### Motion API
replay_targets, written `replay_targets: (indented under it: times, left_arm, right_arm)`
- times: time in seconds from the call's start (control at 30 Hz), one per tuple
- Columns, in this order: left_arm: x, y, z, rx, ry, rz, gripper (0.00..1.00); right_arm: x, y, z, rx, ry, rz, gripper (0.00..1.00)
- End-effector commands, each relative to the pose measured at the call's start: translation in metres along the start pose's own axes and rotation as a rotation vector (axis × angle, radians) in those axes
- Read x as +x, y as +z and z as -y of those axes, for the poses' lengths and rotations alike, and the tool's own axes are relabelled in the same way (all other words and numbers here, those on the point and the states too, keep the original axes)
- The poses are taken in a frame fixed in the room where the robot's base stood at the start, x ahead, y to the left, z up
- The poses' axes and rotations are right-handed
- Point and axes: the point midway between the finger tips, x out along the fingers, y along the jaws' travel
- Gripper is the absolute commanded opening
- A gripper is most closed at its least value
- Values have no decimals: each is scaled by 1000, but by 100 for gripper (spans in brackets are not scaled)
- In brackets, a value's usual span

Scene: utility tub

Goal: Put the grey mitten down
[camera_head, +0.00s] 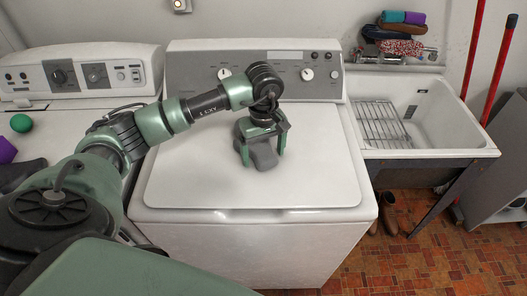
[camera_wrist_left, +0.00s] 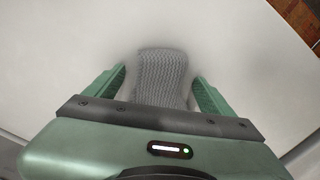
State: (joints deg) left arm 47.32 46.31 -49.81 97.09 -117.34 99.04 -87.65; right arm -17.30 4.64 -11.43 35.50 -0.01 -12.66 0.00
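The grey knitted mitten (camera_head: 264,156) appears to lie on the white washing machine's closed lid (camera_head: 315,185), below my left gripper (camera_head: 263,153). In the left wrist view the mitten (camera_wrist_left: 161,72) sits between the two green fingers of the gripper (camera_wrist_left: 158,80). A gap shows on each side of it, so the fingers are open and apart from it. The mitten's near end is hidden by the gripper body. My right gripper is not in view.
A white sink (camera_head: 432,115) with a wire rack (camera_head: 381,122) stands at the right. A second machine (camera_head: 75,75) stands at the left, with a green ball (camera_head: 21,123) on top. Folded cloths (camera_head: 400,32) lie behind the sink. The lid around the mitten is clear.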

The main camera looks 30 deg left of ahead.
Motion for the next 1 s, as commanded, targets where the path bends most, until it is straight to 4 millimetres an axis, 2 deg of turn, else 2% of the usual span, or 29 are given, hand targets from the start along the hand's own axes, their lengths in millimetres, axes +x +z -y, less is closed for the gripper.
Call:
replay_targets:
  times: [0.27,0.37,0.8,1.0]
  left_arm:
    - [-3,0,0,0,0,0,84]
    - [-10,-1,-1,-1,2,-2,84]
    - [-99,-1,-1,1,5,-3,84]
    - [-119,0,0,-1,1,-1,84]
  right_arm:
    - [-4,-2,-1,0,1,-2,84]
    - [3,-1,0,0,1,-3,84]
    - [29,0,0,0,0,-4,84]
    - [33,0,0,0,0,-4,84]
